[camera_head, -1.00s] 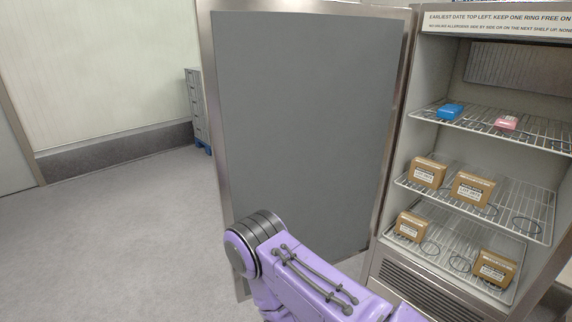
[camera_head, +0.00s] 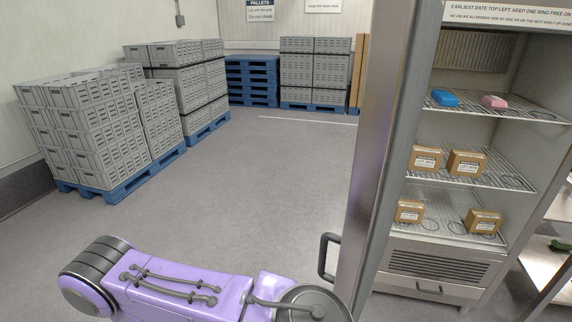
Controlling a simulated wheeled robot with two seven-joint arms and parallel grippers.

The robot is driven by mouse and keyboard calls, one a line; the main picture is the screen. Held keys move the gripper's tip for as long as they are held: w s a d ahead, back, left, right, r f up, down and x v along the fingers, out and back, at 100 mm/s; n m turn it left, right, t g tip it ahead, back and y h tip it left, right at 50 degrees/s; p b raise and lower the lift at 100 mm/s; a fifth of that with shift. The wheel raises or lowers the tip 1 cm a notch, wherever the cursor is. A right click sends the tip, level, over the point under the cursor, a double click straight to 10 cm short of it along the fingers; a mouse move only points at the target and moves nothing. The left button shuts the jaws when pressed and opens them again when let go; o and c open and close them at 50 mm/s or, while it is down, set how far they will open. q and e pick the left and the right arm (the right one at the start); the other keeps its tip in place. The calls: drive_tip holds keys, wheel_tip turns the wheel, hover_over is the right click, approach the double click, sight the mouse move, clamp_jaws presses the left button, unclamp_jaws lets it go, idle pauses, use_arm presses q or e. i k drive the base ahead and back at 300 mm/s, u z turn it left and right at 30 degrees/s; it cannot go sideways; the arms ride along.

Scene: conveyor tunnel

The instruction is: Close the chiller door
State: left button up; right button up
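The chiller (camera_head: 440,258) stands at the right with its front uncovered. Its door (camera_head: 376,130) stands open and shows nearly edge-on as a tall metal strip along the chiller's left side. A dark bar handle (camera_head: 327,258) sticks out on the left of the door, low in the view. One of my purple arms crosses the bottom of the picture, and its right end comes close to the lower part of the door. I cannot tell whether it touches. Neither gripper shows.
Wire shelves (camera_head: 480,177) in the chiller hold brown boxes (camera_head: 466,163), a blue pack (camera_head: 445,98) and a pink pack (camera_head: 494,102), all inside the opening. Crates (camera_head: 85,125) on blue pallets stand at the left and back. Floor left of the door is clear.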

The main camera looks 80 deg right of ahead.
sight(404, 35)
drive_tip(key=i, duration=1.3)
drive_tip(key=z, duration=4.2)
drive_tip(key=i, duration=1)
drive_tip(key=u, duration=0.05)
